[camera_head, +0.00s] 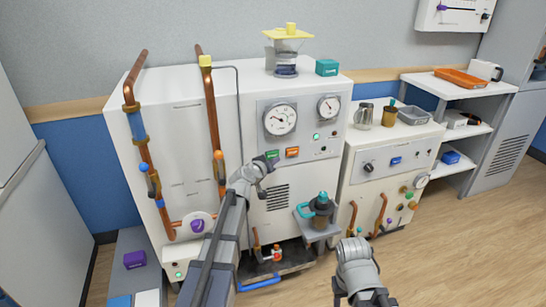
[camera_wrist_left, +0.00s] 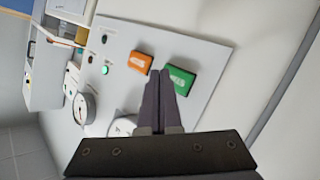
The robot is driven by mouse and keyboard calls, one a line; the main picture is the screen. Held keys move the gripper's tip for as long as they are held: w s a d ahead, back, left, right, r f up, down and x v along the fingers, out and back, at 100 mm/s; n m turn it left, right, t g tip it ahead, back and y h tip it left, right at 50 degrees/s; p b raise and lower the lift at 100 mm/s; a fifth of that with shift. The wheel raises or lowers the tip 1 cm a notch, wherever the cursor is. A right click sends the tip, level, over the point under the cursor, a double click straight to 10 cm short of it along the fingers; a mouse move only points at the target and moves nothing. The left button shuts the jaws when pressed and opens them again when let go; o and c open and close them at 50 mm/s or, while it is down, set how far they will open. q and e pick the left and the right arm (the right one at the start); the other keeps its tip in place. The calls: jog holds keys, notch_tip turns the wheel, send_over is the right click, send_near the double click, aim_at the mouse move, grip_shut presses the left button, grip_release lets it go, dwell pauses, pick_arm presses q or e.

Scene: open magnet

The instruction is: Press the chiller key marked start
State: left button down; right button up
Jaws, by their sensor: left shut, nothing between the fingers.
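The chiller is the tall white cabinet (camera_head: 215,130) with a grey control panel. A green key (camera_head: 272,154) and an orange key (camera_head: 292,152) sit side by side below the large gauge. In the left wrist view the green key (camera_wrist_left: 181,79) and the orange key (camera_wrist_left: 141,63) carry pale lettering too blurred to read surely. My left gripper (camera_head: 270,163) is shut and empty, just in front of the panel by the green key. In the left wrist view its fingertips (camera_wrist_left: 160,73) overlap the green key's edge; contact cannot be told. My right gripper (camera_head: 362,299) is low, partly cut off by the frame.
The panel has gauges (camera_head: 280,119) and a lit green lamp (camera_head: 316,136). Copper pipes (camera_head: 209,100) run up the cabinet's left. A lower white cabinet (camera_head: 372,185) stands at right. Floor at right is clear.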

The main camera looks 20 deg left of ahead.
pick_arm(q)
jog(key=s+d, duration=0.1)
jog(key=s, duration=0.1)
jog(key=s+d, duration=0.1)
jog(key=s, duration=0.1)
jog(key=shift+d, duration=0.35)
dwell(0.5)
jog(key=s+d+f+m+g+h, duration=0.1)
jog(key=s+d+f+m+g, duration=0.2)
jog(key=s+d+f+g, duration=0.4)
jog(key=s+d+f+m+g+h, duration=0.1)
jog(key=s+d+f+m+g, duration=0.3)
jog(key=s+d, duration=0.65)
jog(key=s+a+f+g+y, duration=0.1)
jog(key=s+f+g+y, duration=0.15)
jog(key=s, duration=0.65)
jog(key=s+f+g+y, duration=0.1)
jog(key=s+f+y, duration=0.15)
jog(key=s, duration=0.55)
notch_tip(320, 180, up, 27)
jog(key=p, duration=2.6)
jog(key=shift+w, duration=0.25)
